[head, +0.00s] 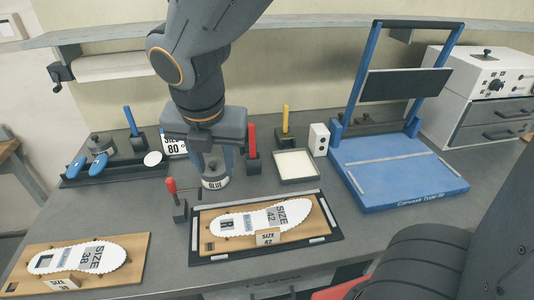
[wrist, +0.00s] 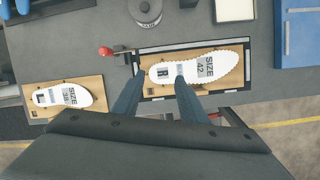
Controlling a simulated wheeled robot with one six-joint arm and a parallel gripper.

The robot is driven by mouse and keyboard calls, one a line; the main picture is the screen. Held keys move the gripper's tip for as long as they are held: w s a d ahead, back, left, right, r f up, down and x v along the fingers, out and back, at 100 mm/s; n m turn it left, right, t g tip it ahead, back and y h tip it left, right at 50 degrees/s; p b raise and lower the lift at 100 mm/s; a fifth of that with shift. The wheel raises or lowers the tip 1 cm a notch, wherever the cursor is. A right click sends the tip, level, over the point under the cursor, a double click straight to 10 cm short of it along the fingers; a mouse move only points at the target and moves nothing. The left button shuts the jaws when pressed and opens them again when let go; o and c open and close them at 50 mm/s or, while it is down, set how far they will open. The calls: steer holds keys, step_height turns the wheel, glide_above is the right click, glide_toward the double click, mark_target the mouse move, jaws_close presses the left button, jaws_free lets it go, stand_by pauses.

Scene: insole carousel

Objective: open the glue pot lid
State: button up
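The glue pot (head: 215,183) is a grey round pot with a white "GLUE" label, standing on the grey bench. In the wrist view the glue pot (wrist: 145,14) is at the top edge, partly cut off, with a dark knob on its round lid. The lid appears to be on the pot. My gripper (head: 212,160) points down and overlaps the pot's upper part in the head view. In the wrist view my gripper (wrist: 159,77) has its two fingers apart with nothing between them, and the pot lies beyond the fingertips.
A red-handled lever (head: 171,187) stands left of the pot. The right insole's framed board (head: 200,256) lies in front; another insole board (head: 130,275) is at left. A shallow tray (head: 297,178) and blue press (head: 400,190) are to the right. Red and yellow upright handles stand behind.

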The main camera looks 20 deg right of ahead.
steer(key=d+f+m+p, duration=0.1)
steer(key=d+m, duration=0.5)
steer(key=m, duration=0.6)
steer(key=d+f+m+g+p, duration=0.1)
steer(key=d+f+m+p, duration=0.1)
steer(key=d+m, duration=0.5)
steer(key=m, duration=0.5)
steer(key=shift+f, duration=0.35)
steer(key=shift+d, duration=0.1)
